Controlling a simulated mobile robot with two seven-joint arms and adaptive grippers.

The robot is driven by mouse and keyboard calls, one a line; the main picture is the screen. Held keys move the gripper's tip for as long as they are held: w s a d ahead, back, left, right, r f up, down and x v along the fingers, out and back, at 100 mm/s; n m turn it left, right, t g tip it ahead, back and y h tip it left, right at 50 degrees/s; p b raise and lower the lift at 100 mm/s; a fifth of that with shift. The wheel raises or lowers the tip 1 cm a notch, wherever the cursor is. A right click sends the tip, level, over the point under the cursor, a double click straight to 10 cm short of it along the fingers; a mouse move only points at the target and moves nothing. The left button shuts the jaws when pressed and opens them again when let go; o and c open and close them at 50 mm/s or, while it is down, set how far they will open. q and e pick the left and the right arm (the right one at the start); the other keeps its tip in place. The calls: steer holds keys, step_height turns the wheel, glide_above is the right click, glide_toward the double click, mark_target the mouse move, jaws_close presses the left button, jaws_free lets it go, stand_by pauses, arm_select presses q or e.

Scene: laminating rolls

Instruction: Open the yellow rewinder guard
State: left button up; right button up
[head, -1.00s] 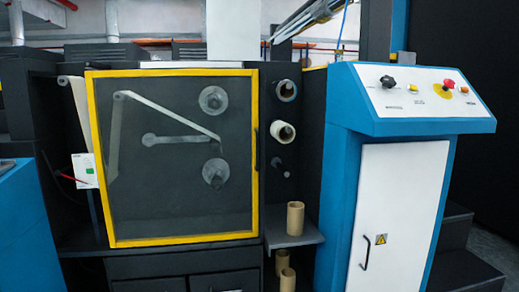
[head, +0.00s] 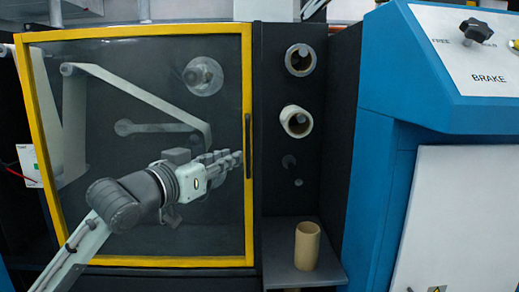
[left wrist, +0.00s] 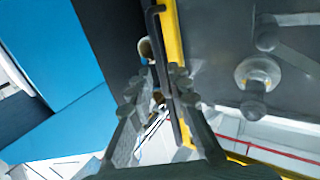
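The yellow rewinder guard (head: 140,262) is a clear panel in a yellow frame, shut over the rollers in the head view. Its black upright handle (head: 248,145) is on the right frame side. The handle also shows in the left wrist view (left wrist: 157,45), beside the yellow frame edge (left wrist: 172,35). My left gripper (head: 238,158) is in front of the panel, its fingertips close to the handle's lower part. In the left wrist view the fingers (left wrist: 157,92) are apart, with the handle running between them in the picture. Contact cannot be told. My right gripper is not in view.
Right of the guard are two roll ends (head: 297,122) on a dark panel and a cardboard core (head: 307,246) on a shelf (head: 277,271). A blue control cabinet (head: 385,160) with a brake knob (head: 476,31) stands farther right.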

mark_target(248, 172)
arm_select(q)
steer(key=x, duration=0.7)
steer(key=shift+w+d+r, duration=0.15)
steer(key=shift+d+r, duration=0.15)
jaws_close()
